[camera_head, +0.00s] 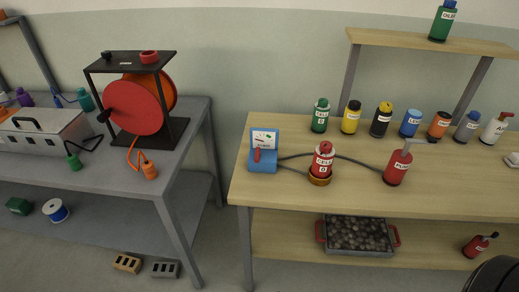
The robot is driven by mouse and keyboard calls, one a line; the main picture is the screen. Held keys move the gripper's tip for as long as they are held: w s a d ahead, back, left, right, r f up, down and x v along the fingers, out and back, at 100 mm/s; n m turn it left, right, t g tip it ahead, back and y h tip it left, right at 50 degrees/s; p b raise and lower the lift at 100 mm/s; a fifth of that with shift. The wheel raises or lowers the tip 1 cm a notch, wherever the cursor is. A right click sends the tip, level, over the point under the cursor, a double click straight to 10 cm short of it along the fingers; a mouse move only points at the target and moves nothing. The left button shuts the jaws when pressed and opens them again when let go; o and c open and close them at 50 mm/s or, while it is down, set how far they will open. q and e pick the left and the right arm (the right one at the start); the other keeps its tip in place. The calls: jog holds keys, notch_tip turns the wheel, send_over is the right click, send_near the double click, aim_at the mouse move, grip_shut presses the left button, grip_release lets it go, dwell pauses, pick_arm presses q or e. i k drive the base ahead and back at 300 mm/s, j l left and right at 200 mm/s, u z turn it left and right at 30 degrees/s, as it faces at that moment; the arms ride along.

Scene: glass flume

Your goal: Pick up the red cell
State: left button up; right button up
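A red bottle-like cell (322,160) with a white label stands upright on a small brass-coloured base (319,180) on the wooden table, left of the table's middle. Its label is too small to read surely. Dark cables run close by it to a blue meter box (263,152) with a white dial and a red lever. Another red container (397,168) with a grey spout or handle on top stands to its right.
Several coloured bottles, such as a green one (320,116) and a yellow one (351,118), line the back of the wooden table (280,205). A raised shelf (400,40) holds a green bottle. The table's front strip is clear. A grey bench (190,150) with a red reel stands left.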

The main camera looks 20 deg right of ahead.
aim_at(322, 165)
jog(key=z, duration=1.3)
jog(key=j+u, duration=0.1)
jog(key=j, duration=1.9)
jog(key=i+l, duration=0.4)
jog(key=l, duration=0.1)
